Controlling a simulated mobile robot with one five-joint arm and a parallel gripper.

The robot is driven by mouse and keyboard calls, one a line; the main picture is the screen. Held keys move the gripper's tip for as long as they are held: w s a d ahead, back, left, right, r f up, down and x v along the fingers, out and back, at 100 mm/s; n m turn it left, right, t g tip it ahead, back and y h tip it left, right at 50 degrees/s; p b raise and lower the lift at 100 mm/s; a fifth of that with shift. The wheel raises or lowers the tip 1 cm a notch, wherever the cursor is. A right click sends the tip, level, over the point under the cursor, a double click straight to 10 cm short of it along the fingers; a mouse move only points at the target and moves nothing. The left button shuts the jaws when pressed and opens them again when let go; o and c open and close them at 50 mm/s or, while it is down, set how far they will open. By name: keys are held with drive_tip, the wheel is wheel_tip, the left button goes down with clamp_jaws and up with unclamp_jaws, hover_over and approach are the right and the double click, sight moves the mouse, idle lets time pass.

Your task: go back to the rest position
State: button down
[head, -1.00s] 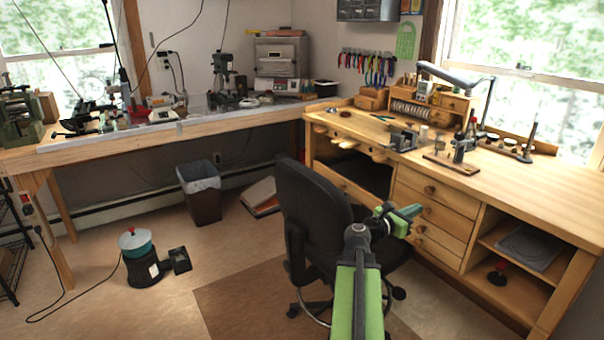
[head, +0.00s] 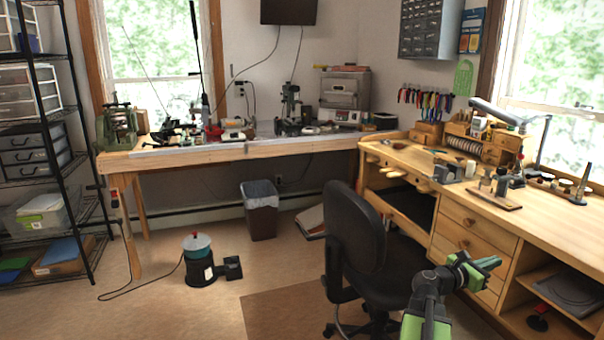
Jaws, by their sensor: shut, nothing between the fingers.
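My gripper (head: 488,264) is in the lower right of the head view, at the end of my green and grey arm. Its green fingers are shut and point to the right, with nothing held between them. It shows in front of the drawers of the wooden workbench (head: 560,212), to the right of the black office chair (head: 355,240). I cannot tell the exact gap between gripper and bench.
A black pot with a teal top (head: 199,262) stands on the floor with a cable. A lined bin (head: 261,212) stands under the long side table (head: 250,149). A black wire shelf (head: 62,110) is at the left. Floor between shelf and chair is mostly clear.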

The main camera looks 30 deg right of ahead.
drive_tip(key=w+a+f+m+t+y, duration=0.1)
drive_tip(key=w+a+f+m+y, duration=0.25)
drive_tip(key=w+a+f, duration=0.5)
drive_tip(key=w+a+f+m+t+y, duration=0.2)
drive_tip(key=w+a+f+m+y, duration=0.3)
drive_tip(key=a, duration=0.7)
drive_tip(key=w+a+f+m+t+y, duration=0.1)
drive_tip(key=w+a+f+m, duration=0.25)
drive_tip(key=w+a, duration=0.55)
drive_tip(key=w+a+f+m+y, duration=0.1)
drive_tip(key=a+f+m+y, duration=0.2)
drive_tip(key=a, duration=1.6)
drive_tip(key=a+f+m+y, duration=0.1)
drive_tip(key=a+f+y, duration=0.35)
drive_tip(key=a, duration=1.45)
wheel_tip(320, 180, up, 24)
drive_tip(key=p, duration=2.2)
drive_tip(key=shift+d+f+g+y+p, duration=0.2)
drive_tip(key=shift+f+g+y+p, duration=0.05)
drive_tip(key=shift+g+y+p, duration=0.15)
